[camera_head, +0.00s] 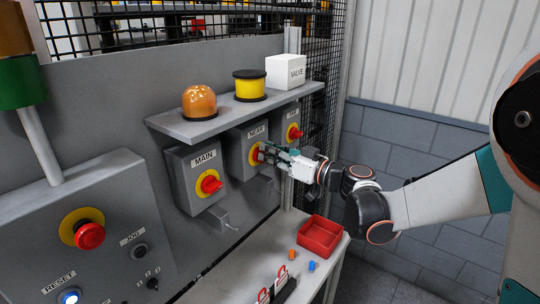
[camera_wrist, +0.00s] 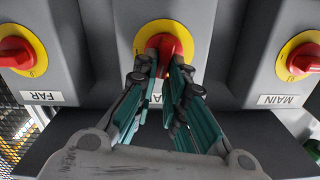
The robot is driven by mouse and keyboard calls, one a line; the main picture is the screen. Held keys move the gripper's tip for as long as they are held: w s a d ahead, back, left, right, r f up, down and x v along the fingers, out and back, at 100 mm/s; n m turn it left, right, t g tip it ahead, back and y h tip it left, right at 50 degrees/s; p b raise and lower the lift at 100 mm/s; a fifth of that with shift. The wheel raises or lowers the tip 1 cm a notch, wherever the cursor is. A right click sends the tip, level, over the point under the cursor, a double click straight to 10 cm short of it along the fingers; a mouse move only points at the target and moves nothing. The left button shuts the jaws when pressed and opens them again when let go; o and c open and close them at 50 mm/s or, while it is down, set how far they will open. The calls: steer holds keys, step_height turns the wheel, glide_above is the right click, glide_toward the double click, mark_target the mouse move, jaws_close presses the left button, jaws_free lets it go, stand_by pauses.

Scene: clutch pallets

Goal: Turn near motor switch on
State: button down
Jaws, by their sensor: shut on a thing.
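The near motor switch is a grey box (camera_head: 239,152) labelled NEAR, the middle of three on the panel. Its round yellow plate (camera_wrist: 143,36) carries a red knob (camera_wrist: 166,45). My gripper (camera_head: 262,153) reaches the knob from the right in the head view. In the wrist view my gripper (camera_wrist: 166,72) has its teal-padded fingers closed on the two sides of the red knob. The fingers hide part of the knob, so its exact angle is hard to tell. The NEAR label is mostly hidden behind the fingers in the wrist view.
The MAIN switch (camera_head: 210,183) and the FAR switch (camera_head: 294,133) flank it closely. A shelf (camera_head: 215,124) above bears an orange beacon (camera_head: 200,102), a yellow-black cylinder (camera_head: 250,86) and a white VALVE box (camera_head: 286,71). A red tray (camera_head: 320,236) stands on the bench below.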

steer(key=m, duration=0.3)
steer(key=m+b, duration=0.1)
steer(key=shift+w+d+f+m, duration=0.2)
steer(key=shift+w+d+m, duration=0.05)
steer(key=shift+m, duration=0.05)
steer(key=m, duration=0.2)
steer(key=m+b, duration=0.1)
steer(key=shift+w+d+f+m, duration=0.1)
steer(key=shift+w+f+m, duration=0.1)
steer(key=shift+m, duration=0.2)
steer(key=shift+w+d+f+m+b, duration=0.15)
steer(key=shift+m+b, duration=0.1)
steer(key=shift+m, duration=0.9)
steer(key=shift+s+a+f+m+b, duration=0.1)
steer(key=shift+f+m+b, duration=0.15)
steer(key=shift+m, duration=0.95)
steer(key=shift+w+d+f+m+b, duration=0.1)
steer(key=shift+m+b, duration=0.2)
steer(key=shift+m, duration=0.85)
steer(key=c, duration=1.6)
jaws_free()
steer(key=shift+c, duration=0.2)
